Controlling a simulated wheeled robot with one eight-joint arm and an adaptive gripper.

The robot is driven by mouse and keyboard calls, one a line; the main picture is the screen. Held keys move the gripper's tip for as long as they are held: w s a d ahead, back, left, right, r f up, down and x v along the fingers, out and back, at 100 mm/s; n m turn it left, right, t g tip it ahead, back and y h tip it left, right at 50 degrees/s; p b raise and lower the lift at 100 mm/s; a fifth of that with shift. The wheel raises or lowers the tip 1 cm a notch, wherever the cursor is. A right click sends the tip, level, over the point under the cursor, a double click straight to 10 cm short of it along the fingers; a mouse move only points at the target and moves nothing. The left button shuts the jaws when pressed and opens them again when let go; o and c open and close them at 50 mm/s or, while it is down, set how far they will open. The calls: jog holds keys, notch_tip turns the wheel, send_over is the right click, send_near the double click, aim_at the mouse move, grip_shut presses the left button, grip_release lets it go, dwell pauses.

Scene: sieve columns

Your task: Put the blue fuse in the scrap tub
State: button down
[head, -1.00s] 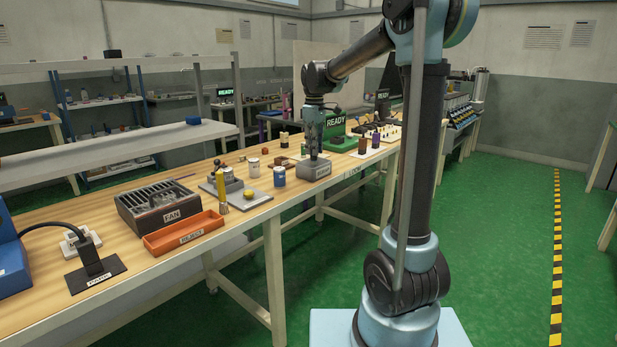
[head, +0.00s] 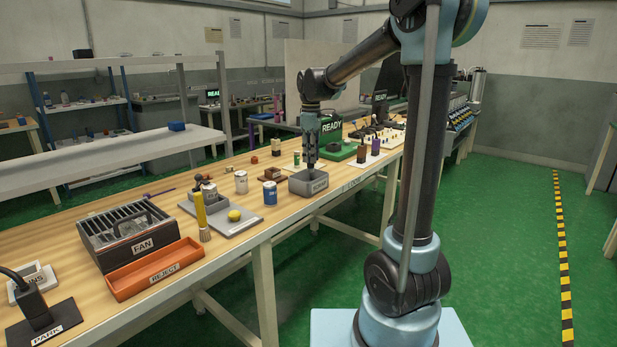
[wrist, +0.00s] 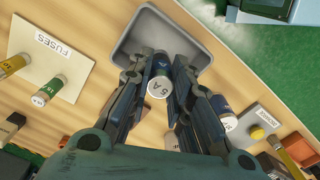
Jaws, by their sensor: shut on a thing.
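The blue fuse (wrist: 160,70), with a white end marked 5 A, is between the fingers of my gripper (wrist: 165,88) in the wrist view. My gripper is shut on it. The grey scrap tub (wrist: 192,30) lies behind the fuse there, open side toward the camera. In the head view, my gripper (head: 310,165) points down over the grey tub (head: 309,188) at the bench's front edge. The fuse is hard to make out in that view. I cannot tell how far it is from the tub floor.
A fuses card (wrist: 50,62) holds a yellow fuse (wrist: 13,66) and a green fuse (wrist: 48,90). A blue can (head: 270,193) stands left of the tub. Farther left are a grey plate (head: 240,225), an orange reject tray (head: 155,270) and a fan box (head: 125,234).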

aim_at(309, 170)
jog(key=shift+a+f, duration=0.15)
jog(key=shift+f, duration=0.45)
jog(key=shift+a+f, duration=0.15)
jog(key=shift+f, duration=2.45)
jog(key=c, duration=1.5)
grip_release()
jog(key=shift+o, duration=0.2)
